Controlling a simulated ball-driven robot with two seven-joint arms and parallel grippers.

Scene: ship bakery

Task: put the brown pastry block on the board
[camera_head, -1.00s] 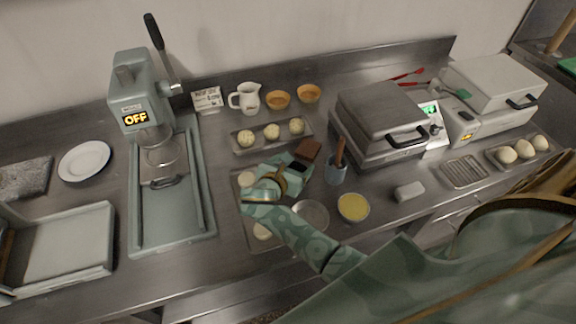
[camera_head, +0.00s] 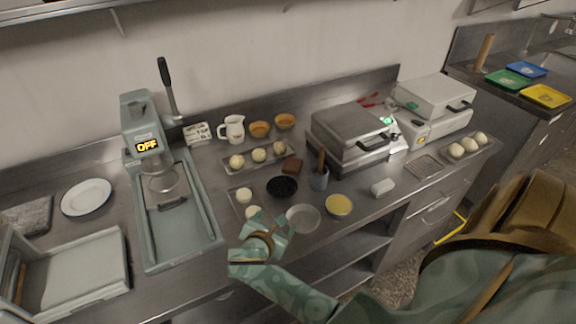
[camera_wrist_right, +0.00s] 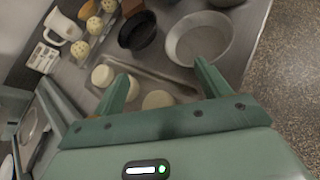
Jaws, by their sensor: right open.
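My right gripper (camera_head: 268,220) is open and empty, in front of the black bowl and apart from the block. Its two fingers (camera_wrist_right: 163,72) point towards a tray with pale rounds. A grey speckled slab (camera_head: 28,216) lies at far left. Coloured flat boards or trays, such as a green one (camera_head: 508,79), lie at back right; I cannot tell which is the board.
A metal pan (camera_head: 303,218) and a yellow-filled bowl (camera_head: 338,205) stand near the counter's front edge. A press (camera_head: 165,190) stands left, a grill (camera_head: 350,135) right. A tray of dough balls (camera_head: 258,155) lies behind.

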